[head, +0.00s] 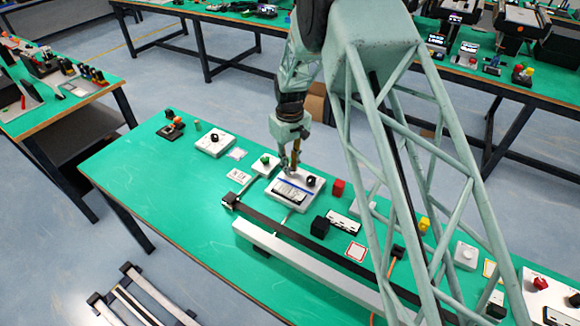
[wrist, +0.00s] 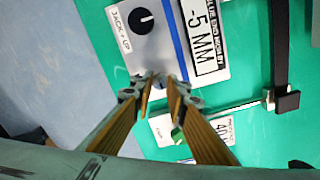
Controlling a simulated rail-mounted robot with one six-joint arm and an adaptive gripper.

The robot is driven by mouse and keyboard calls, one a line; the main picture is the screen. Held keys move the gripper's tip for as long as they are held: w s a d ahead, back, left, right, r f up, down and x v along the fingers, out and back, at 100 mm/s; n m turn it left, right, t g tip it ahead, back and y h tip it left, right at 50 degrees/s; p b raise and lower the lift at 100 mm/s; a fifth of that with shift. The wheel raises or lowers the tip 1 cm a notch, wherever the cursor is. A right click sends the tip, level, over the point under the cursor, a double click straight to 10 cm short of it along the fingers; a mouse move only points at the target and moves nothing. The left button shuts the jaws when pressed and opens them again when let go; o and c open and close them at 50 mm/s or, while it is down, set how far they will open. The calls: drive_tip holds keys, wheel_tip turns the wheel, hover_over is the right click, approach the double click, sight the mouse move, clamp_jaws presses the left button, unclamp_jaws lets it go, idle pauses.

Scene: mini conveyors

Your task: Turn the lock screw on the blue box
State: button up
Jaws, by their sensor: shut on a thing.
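A light grey box with a blue stripe (head: 285,192) stands on the green table; it also fills the upper part of the wrist view (wrist: 122,55). My gripper (head: 290,171) points down at the box's far-left part, apart from the knob. In the wrist view my gripper's fingertips (wrist: 160,82) are close together at the box's edge, shut on the lock screw, which is mostly hidden between them.
A small white box with a green knob (head: 266,160) stands left of the blue-striped box, and a red block (head: 338,187) stands to its right. A long black rail (head: 310,250) runs in front. A black cube (head: 320,227) stands behind this rail. The table's left front is clear.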

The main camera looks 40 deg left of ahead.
drive_tip(key=shift+n, duration=0.3)
drive_tip(key=o, duration=0.8)
drive_tip(key=shift+o, duration=0.2)
wheel_tip(320, 180, up, 12)
idle(0.7)
idle(0.3)
drive_tip(key=shift+r, duration=0.1)
